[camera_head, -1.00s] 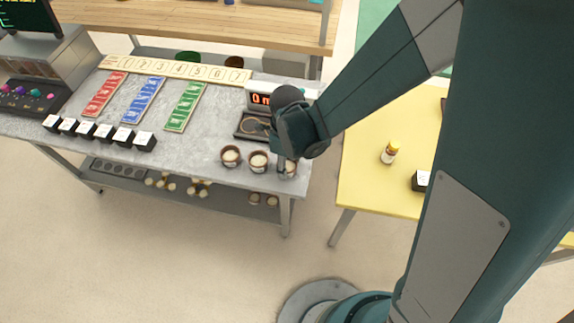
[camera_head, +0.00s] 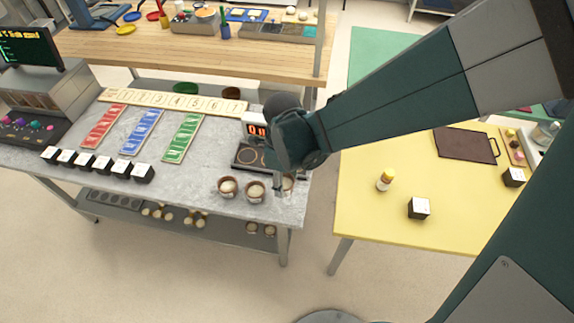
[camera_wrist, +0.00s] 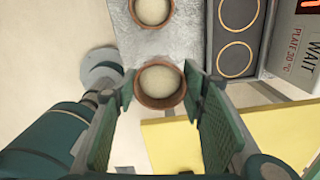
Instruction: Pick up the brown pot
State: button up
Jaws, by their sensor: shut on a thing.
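A brown pot (camera_wrist: 161,104) with pale contents sits between the fingertips of my gripper (camera_wrist: 160,84) in the wrist view, with a finger against each side. In the head view my gripper (camera_head: 282,186) is at the right front corner of the grey table (camera_head: 205,205). The held pot (camera_head: 288,185) is partly hidden behind it there and looks slightly raised. Two similar brown pots stand in a row to its left, a middle pot (camera_head: 255,196) and a left pot (camera_head: 227,192). The middle pot also shows at the top of the wrist view (camera_wrist: 153,24).
A hot plate (camera_head: 247,158) with a lit display stands just behind the pots. Several black cubes (camera_head: 97,164) line the table's front left. A yellow table (camera_head: 375,225) to the right holds a small bottle (camera_head: 385,180) and a black cube (camera_head: 418,209).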

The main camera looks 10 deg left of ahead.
jog(key=shift+r, duration=0.9)
dwell(0.3)
jog(key=shift+w+d, duration=0.15)
jog(key=shift+w, duration=0.35)
jog(key=w+d+m, duration=0.2)
jog(key=w+d, duration=0.6)
jog(key=w, duration=0.3)
jog(key=w+d+m, duration=0.3)
jog(key=w+d, duration=0.5)
jog(key=w, duration=0.4)
jog(key=w+d+m, duration=0.1)
jog(key=w+d, duration=0.3)
jog(key=d, duration=0.6)
jog(key=w+d+m, duration=0.1)
jog(key=w+d, duration=0.4)
jog(key=d, duration=0.5)
jog(key=w+d+m, duration=0.2)
jog(key=w+d, duration=0.3)
jog(key=d, duration=0.4)
jog(key=shift+d+r+p, duration=0.15)
jog(key=shift+d+p, duration=0.2)
jog(key=shift+d, duration=0.05)
